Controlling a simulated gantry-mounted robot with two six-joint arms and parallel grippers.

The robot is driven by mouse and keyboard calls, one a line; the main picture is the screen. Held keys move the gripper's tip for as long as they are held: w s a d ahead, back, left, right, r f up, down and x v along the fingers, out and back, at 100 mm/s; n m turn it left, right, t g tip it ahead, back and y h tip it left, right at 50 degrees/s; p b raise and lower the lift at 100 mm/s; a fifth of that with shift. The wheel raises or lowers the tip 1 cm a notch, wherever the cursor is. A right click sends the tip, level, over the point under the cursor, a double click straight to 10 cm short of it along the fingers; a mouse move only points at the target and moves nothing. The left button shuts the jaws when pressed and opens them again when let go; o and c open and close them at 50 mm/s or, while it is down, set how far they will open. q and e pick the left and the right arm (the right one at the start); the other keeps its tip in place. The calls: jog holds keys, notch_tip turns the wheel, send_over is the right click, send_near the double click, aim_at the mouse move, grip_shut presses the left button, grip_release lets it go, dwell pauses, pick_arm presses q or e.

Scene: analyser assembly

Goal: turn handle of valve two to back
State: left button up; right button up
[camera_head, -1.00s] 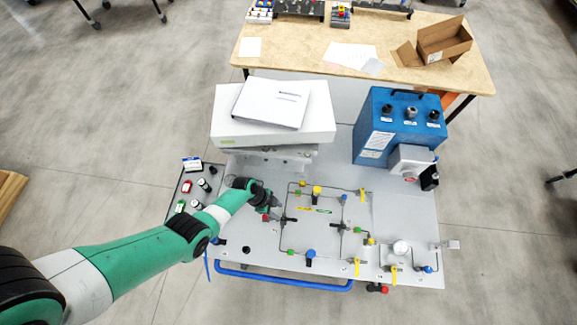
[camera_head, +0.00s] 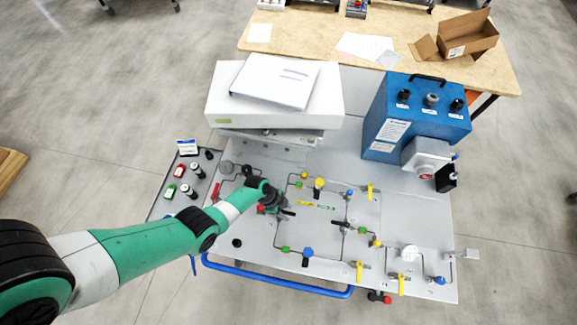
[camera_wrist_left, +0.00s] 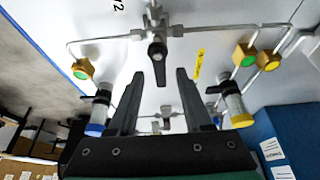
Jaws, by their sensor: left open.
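A valve with a black handle (camera_wrist_left: 157,64) is ahead of my left gripper in the left wrist view, beside a partly cut-off label ending in 2. Its silver body (camera_wrist_left: 155,22) joins thin metal pipes. The handle points toward my gripper and lies between the lines of the two fingers. My left gripper (camera_wrist_left: 160,76) is open and empty, with a gap on both sides of the handle. In the head view my left gripper (camera_head: 275,205) is over the panel's left half, and a black handle end (camera_head: 288,213) shows beside it. My right gripper is not in view.
The grey panel (camera_head: 400,215) carries pipes and coloured fittings. Another black-handled valve (camera_head: 342,224) is to the right. A blue box (camera_head: 425,110) and a white instrument (camera_head: 325,105) stand behind. A small tray (camera_head: 160,203) with bottles is at left. A blue rail (camera_head: 280,284) runs along the front.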

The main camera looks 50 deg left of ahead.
pick_arm(q)
jog(key=shift+r, duration=0.1)
jog(key=shift+c, duration=0.2)
grip_shut()
jog(key=shift+n, duration=0.3)
jog(key=n, duration=0.1)
jog(key=n+t+y, duration=0.1)
jog(key=n, duration=0.1)
jog(key=shift+w+a+p, duration=0.2)
jog(key=shift+a+p, duration=0.1)
jog(key=n, duration=0.1)
jog(key=n+y, duration=0.1)
jog(key=n, duration=0.3)
jog(key=shift+w+a+t+y, duration=0.15)
jog(key=shift+a+t+y, duration=0.15)
jog(key=shift+a+y, duration=0.1)
jog(key=n, duration=0.1)
jog(key=n+y, duration=0.1)
jog(key=shift+a+n, duration=0.3)
jog(key=shift+a+n+y, duration=0.2)
jog(key=shift+n+y, duration=0.2)
jog(key=shift+n, duration=0.5)
jog(key=n, duration=0.1)
jog(key=n+y+b, duration=0.1)
jog(key=n, duration=0.1)
jog(key=n+g, duration=0.1)
jog(key=shift+s+a+n+y+b, duration=0.3)
jog(key=shift+a+n, duration=0.1)
